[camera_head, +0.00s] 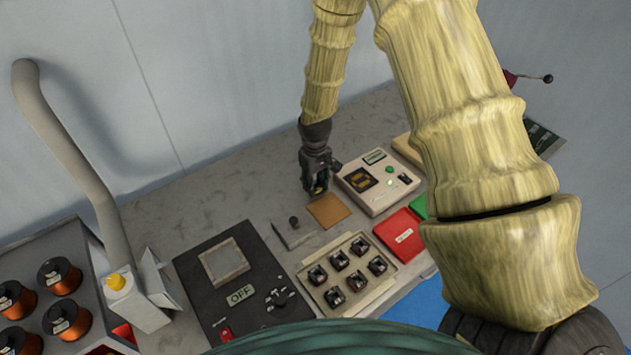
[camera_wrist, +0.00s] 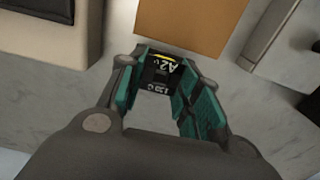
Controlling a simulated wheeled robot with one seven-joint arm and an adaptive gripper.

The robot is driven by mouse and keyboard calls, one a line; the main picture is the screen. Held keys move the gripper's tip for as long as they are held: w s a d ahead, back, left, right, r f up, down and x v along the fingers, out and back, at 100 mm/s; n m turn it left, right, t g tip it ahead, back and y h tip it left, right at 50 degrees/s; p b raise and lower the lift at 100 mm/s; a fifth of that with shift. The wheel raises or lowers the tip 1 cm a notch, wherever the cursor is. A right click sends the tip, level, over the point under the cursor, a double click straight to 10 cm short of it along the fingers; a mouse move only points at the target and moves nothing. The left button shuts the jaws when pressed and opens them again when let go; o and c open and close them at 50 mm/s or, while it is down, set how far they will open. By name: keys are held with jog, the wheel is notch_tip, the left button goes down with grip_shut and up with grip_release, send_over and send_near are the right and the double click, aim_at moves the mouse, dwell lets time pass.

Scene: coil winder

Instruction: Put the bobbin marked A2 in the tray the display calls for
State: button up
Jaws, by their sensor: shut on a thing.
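My gripper (camera_head: 318,190) is above the bench, just behind a tan square pad (camera_head: 328,210). A beige device (camera_head: 378,182) to the right has a small display (camera_head: 374,157), a green light and a dark recess; I cannot read the display. A red tray (camera_head: 400,234) with a white label lies in front of the device. A green tray (camera_head: 419,206) beside it is mostly hidden by my arm.
A beige holder (camera_head: 347,274) with several black bobbins stands in front. Copper wire spools (camera_head: 60,276) and a grey curved pipe (camera_head: 75,160) stand far left. The bench's back left is clear.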

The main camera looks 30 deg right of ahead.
jog(key=shift+f, duration=0.25)
jog(key=o, duration=1)
jog(key=shift+o, duration=0.2)
jog(key=shift+r, duration=0.1)
notch_tip(320, 180, up, 12)
jog(key=b, duration=0.3)
jog(key=shift+f+b, duration=0.2)
jog(key=shift+b, duration=0.1)
jog(key=shift+o, duration=0.4)
jog(key=shift+a+r, duration=0.1)
jog(key=shift+r, duration=0.15)
jog(key=shift+s+a+f+n, duration=0.1)
jog(key=shift+f+n, duration=1)
jog(key=shift+n, duration=1.9)
jog(key=shift+s+a+f+n, duration=0.15)
jog(key=shift+f+n, duration=1)
jog(key=shift+n, duration=1.85)
jog(key=shift+s+d+f+n, duration=0.1)
jog(key=shift+f+n, duration=1)
jog(key=shift+n, duration=1.9)
